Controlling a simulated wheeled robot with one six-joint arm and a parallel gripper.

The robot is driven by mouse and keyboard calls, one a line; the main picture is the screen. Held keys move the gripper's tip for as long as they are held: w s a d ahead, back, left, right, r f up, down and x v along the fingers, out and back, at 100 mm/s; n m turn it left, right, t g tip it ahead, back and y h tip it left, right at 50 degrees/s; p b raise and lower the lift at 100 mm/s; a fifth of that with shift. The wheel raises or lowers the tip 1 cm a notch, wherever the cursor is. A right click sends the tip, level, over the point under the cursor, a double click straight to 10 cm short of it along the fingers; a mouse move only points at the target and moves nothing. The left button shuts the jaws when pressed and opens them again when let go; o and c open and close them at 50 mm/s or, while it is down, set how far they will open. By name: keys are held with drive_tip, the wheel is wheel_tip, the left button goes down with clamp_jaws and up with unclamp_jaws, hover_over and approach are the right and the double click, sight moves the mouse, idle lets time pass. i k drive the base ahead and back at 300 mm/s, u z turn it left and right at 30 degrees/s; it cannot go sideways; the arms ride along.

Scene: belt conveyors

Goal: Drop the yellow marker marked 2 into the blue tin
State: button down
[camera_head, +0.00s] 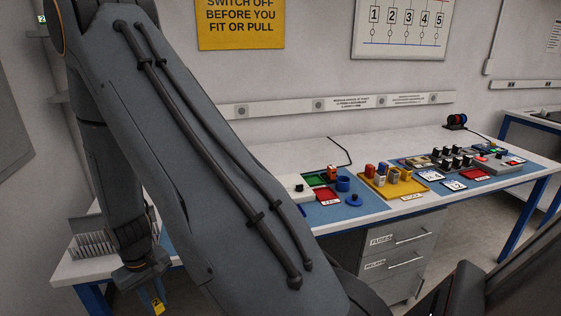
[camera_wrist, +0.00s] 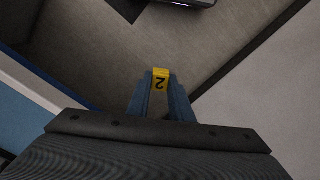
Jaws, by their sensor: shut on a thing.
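My gripper (camera_head: 141,294) is at the lower left in the head view, off the bench's front edge and over the floor. It is shut on the yellow marker marked 2 (camera_head: 158,305). In the wrist view the marker (camera_wrist: 161,79) sits between the two blue fingertips (camera_wrist: 161,92), its 2 upside down. My arm crosses the head view and hides part of the bench.
The bench (camera_head: 290,152) carries a yellow tray (camera_head: 378,190) with several coloured pieces, a blue knobbed piece (camera_head: 354,200), and several switches and cards at right. A rack (camera_head: 92,242) stands at the left end. Grey drawers (camera_head: 392,243) are below the bench.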

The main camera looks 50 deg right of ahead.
sight(342, 188)
drive_tip(key=z, duration=0.5)
drive_tip(key=k, duration=1.2)
drive_tip(key=z, duration=1.3)
drive_tip(key=i, duration=0.95)
drive_tip(key=z, duration=0.2)
